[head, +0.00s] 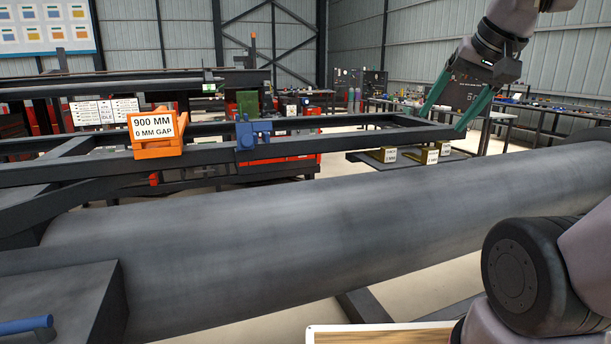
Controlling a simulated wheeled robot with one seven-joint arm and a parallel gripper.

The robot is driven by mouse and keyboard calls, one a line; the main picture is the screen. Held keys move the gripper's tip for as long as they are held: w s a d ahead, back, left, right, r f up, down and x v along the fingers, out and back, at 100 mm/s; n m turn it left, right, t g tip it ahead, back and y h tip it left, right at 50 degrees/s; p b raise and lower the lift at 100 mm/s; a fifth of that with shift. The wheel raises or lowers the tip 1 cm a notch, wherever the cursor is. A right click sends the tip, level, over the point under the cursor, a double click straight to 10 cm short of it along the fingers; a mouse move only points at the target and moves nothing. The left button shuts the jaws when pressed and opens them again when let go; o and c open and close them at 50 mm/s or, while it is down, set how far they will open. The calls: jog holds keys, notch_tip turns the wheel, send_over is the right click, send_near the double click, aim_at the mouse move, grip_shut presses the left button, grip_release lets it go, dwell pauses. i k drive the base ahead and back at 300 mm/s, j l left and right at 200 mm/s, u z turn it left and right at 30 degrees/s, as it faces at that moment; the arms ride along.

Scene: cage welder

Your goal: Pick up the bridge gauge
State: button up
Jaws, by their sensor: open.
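No part in view is labelled as the bridge gauge, so I cannot tell for sure which one it is. An orange block (157,146) with a white sign reading "900 MM, 0 MM GAP" sits on the dark frame rails at the left. A blue clamp-like part (253,137) sits on the same frame, to its right. Several small yellow labelled pieces (410,156) lie on a dark plate beyond the big tube. My gripper (441,118) has two long green fingers spread apart, pointing down at the upper right. It is empty, far right of the orange block.
A big grey tube (330,230) crosses the foreground. The long dark frame (330,140) runs behind it. A dark block (70,300) and a blue handle (25,325) are at lower left. Benches with small items (540,105) stand at the far right.

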aim_at(158, 132)
jog(key=u, duration=1.3)
